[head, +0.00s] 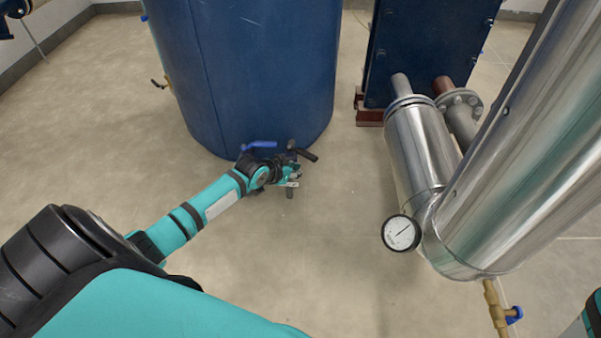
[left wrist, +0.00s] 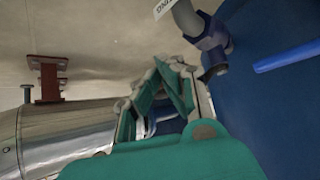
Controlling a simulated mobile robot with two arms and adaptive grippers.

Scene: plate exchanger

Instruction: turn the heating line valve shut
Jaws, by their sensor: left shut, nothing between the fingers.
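A valve with a blue lever (head: 262,145) sits low at the front of the blue tank (head: 255,75). My left gripper (head: 290,174) is right by these fittings, shut and empty. In the left wrist view, the shut teal fingers (left wrist: 168,85) are left of a grey pipe fitting (left wrist: 207,38), and the blue lever (left wrist: 288,57) lies further right against the tank. A white tag (left wrist: 165,8) is cut off at the top edge. I cannot tell whether the fingers touch the fitting. My right gripper is not in view.
A shiny metal-clad pipe (head: 425,155) with a dial gauge (head: 401,233) stands to the right. Behind it is the dark blue plate exchanger (head: 425,50). A brass valve (head: 495,305) is at the lower right. The floor in the middle is free.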

